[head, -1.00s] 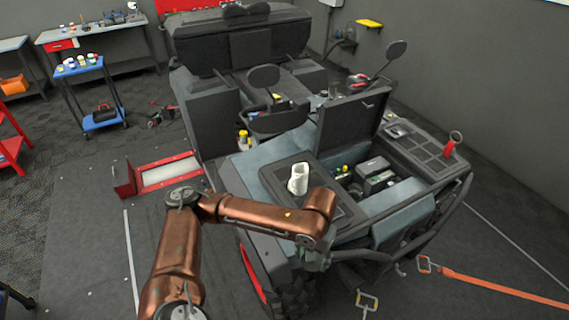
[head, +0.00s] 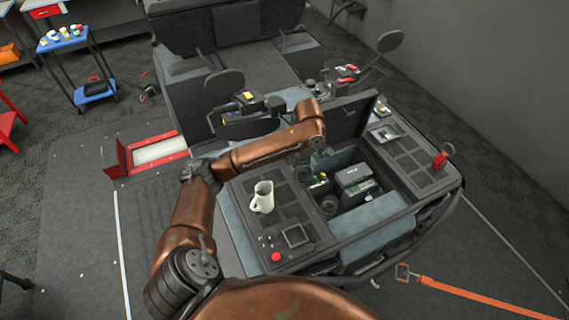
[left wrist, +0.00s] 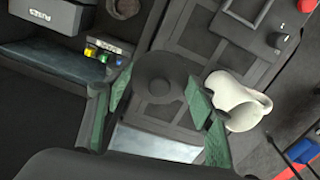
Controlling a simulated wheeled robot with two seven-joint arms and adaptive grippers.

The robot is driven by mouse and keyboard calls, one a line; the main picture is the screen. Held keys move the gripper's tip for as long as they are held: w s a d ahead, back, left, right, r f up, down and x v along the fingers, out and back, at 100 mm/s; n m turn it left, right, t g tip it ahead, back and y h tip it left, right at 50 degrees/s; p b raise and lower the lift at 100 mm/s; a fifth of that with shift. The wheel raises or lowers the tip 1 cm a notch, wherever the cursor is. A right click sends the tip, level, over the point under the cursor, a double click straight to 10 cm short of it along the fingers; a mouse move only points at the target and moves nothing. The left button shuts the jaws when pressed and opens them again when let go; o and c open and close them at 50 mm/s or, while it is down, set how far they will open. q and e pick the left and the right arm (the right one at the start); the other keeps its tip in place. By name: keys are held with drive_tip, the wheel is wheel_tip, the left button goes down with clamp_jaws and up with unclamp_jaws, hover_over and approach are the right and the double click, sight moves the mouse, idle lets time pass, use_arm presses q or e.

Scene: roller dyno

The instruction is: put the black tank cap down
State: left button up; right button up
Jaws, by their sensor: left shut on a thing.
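The black tank cap (left wrist: 158,76) is a dark round disc between the green-padded fingers of my left gripper (left wrist: 157,92) in the left wrist view. My left gripper is shut on it. In the head view my left gripper (head: 319,160) points down near the left edge of the open engine compartment, toward its back; the cap cannot be made out there. In the left wrist view, the cap appears against the black panelled deck (left wrist: 190,40), beside the white mug; its height above the deck is unclear. My right gripper is not in view.
A white mug (head: 262,197) stands on the left deck panel (head: 285,203), behind a red button (head: 276,257).

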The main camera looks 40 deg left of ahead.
use_arm(q)
drive_tip(key=shift+a, duration=0.4)
drive_tip(key=p, duration=0.1)
approach(278, 175)
drive_tip(key=d+r, duration=0.1)
drive_tip(key=d, duration=0.3)
drive_tip(key=a+f, duration=0.2)
drive_tip(key=f, duration=0.1)
drive_tip(key=shift+s+a+f+p, duration=0.1)
drive_tip(key=shift+a+p, duration=0.2)
drive_tip(key=shift+a, duration=0.1)
drive_tip(key=shift+a+f, duration=0.4)
drive_tip(key=shift+f, duration=0.1)
drive_tip(key=shift+a+f+p, duration=0.15)
drive_tip(key=shift+f+p, duration=0.1)
drive_tip(key=shift+f, duration=0.7)
drive_tip(key=shift+a+f+p, duration=0.1)
drive_tip(key=shift+f+p, duration=0.1)
drive_tip(key=shift+f, duration=0.7)
drive_tip(key=shift+f, duration=0.25)
